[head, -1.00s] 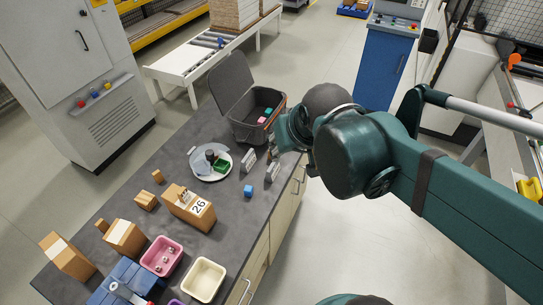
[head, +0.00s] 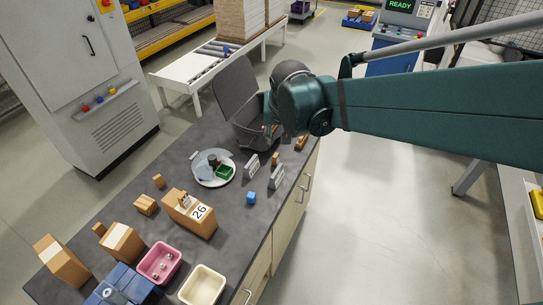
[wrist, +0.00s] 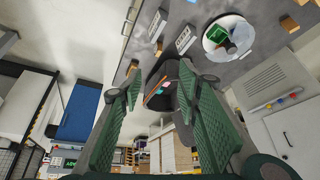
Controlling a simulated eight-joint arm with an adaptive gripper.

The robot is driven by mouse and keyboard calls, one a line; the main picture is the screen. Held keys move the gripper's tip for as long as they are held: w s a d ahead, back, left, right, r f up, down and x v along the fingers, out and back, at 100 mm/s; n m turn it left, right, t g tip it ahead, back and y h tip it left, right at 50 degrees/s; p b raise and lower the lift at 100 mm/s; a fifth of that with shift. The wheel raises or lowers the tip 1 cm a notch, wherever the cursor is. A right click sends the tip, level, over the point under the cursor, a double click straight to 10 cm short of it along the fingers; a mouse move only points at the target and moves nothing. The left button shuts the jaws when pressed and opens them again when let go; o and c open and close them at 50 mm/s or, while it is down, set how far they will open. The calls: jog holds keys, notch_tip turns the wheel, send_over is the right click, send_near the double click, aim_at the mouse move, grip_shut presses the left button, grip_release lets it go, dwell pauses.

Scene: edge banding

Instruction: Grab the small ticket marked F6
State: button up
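No marking reading F6 is legible in any view, so I cannot tell which thing is the ticket. Two small upright grey-and-white label stands, one nearer the plate (head: 251,166) and one to its right (head: 276,178), stand on the dark table; their print is too small to read. A dark grey bin (head: 245,137) with a raised lid stands beyond them, partly hidden by my arm. Small pink and teal pieces (wrist: 164,87) show in it in the wrist view. My gripper (wrist: 160,72) is open and empty, its fingers apart with the bin visible between them.
A round plate (head: 202,178) holds a green item and a dark cylinder. A blue cube (head: 251,197), a cardboard box marked 26 (head: 190,214), a pink tub (head: 158,264) and a cream tub (head: 202,286) stand nearer. The table's right edge drops to open floor.

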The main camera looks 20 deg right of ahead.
jog(key=w+d+f+m+g+b, duration=0.1)
jog(key=w+d+f+m+b, duration=0.2)
jog(key=w+f, duration=0.9)
jog(key=m+g+h+b, duration=0.1)
jog(key=m+h+b, duration=0.1)
jog(key=b, duration=0.1)
send_near(275, 156)
jog(key=d+f, duration=0.1)
jog(key=shift+w+d+f, duration=0.15)
jog(key=shift+w+f, duration=0.55)
jog(key=shift+f, duration=0.1)
jog(key=shift+w+d+f+b, duration=0.2)
jog(key=shift+f+b, duration=0.1)
jog(key=shift+f, duration=0.35)
jog(key=shift+w+d+f, duration=0.15)
jog(key=shift+f, duration=0.4)
jog(key=shift+f, duration=0.1)
jog(key=shift+b+x, duration=0.3)
jog(key=shift+x, duration=2.25)
